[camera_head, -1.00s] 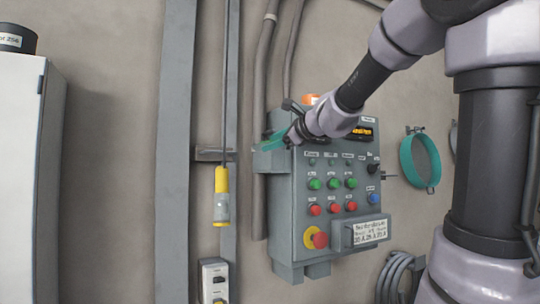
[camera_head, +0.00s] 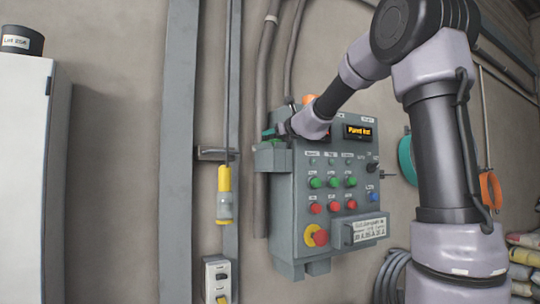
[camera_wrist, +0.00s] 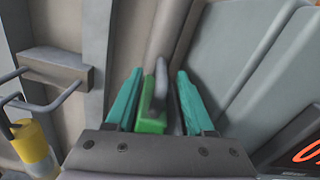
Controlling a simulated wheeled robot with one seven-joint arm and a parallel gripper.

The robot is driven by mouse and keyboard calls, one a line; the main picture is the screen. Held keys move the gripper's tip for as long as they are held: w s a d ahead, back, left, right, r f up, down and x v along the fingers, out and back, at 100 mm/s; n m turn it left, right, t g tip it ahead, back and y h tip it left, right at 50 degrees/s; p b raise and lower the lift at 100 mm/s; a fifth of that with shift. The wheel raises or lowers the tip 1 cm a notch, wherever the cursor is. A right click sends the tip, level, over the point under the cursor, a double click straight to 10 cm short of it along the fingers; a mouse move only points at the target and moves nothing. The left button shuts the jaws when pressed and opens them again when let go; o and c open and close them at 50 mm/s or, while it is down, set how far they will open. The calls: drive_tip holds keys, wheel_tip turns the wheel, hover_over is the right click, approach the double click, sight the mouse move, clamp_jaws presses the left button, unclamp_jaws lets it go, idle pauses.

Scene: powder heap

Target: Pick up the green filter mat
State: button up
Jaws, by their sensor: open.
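The green filter mat seems to be the green piece (camera_wrist: 150,118) between my fingers in the wrist view. Only a narrow part of it shows, with a grey upright piece beside it. My gripper (camera_wrist: 159,74) is open, with one teal finger on each side of the green piece. I cannot tell whether either finger touches it. In the head view my gripper (camera_head: 271,133) is small, at the upper left of the control panel (camera_head: 335,185), just above a grey side holder (camera_head: 270,159). The mat cannot be made out clearly there.
A yellow pendant (camera_head: 223,194) hangs left of the panel; its yellow body also shows in the wrist view (camera_wrist: 31,142). A grey bracket (camera_wrist: 55,65) stands left of my fingers.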

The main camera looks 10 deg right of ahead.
drive_tip(key=x, duration=0.3)
drive_tip(key=shift+w+r, duration=0.15)
drive_tip(key=shift+w, duration=0.2)
clamp_jaws()
idle(1.1)
